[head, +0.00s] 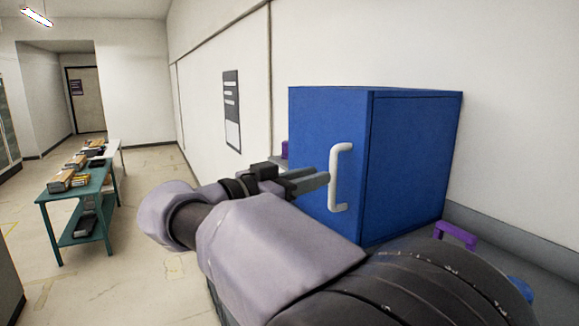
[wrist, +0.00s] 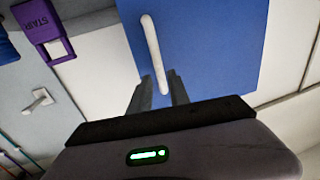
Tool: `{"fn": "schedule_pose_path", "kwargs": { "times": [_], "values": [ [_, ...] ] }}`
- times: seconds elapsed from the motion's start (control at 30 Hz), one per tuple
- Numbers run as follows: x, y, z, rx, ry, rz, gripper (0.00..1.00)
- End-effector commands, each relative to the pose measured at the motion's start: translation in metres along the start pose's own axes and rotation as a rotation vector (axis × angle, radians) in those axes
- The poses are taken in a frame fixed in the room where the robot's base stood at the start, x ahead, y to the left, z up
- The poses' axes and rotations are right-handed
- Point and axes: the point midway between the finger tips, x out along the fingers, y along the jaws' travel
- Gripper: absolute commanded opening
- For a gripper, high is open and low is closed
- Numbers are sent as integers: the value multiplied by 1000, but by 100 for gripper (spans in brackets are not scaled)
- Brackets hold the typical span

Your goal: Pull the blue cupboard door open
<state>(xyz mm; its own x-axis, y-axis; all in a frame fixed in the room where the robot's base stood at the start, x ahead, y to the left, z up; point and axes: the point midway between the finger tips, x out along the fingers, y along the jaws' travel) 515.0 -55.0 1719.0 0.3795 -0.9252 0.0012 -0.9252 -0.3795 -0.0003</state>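The blue cupboard (head: 415,160) stands against the wall at the right in the head view. Its door (head: 310,130) faces left and looks shut. A white vertical bar handle (head: 336,178) is on the door near its right edge. My gripper (head: 326,180) is at the handle, pointing toward it. In the wrist view, the handle (wrist: 152,50) reaches down to between the two fingers of my gripper (wrist: 159,92), against the blue door (wrist: 205,40). The fingers look apart, with gaps beside the handle. I cannot tell whether either finger touches it.
A purple item (head: 455,235) lies on the grey counter (head: 490,232) right of the cupboard. In the wrist view, a purple holder marked STAIR (wrist: 40,22) shows at upper left. A green table (head: 75,195) with boxes stands far left. Open floor lies between.

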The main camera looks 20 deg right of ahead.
Motion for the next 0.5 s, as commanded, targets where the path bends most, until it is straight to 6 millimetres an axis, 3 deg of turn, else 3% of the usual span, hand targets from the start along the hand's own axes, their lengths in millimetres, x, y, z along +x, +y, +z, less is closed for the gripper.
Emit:
{"fn": "schedule_pose_path", "kwargs": {
  "times": [0.2,0.5],
  "values": [
    [43,1,-2,-1,-1,3,23],
    [61,0,0,-1,-1,0,23]
  ]
}}
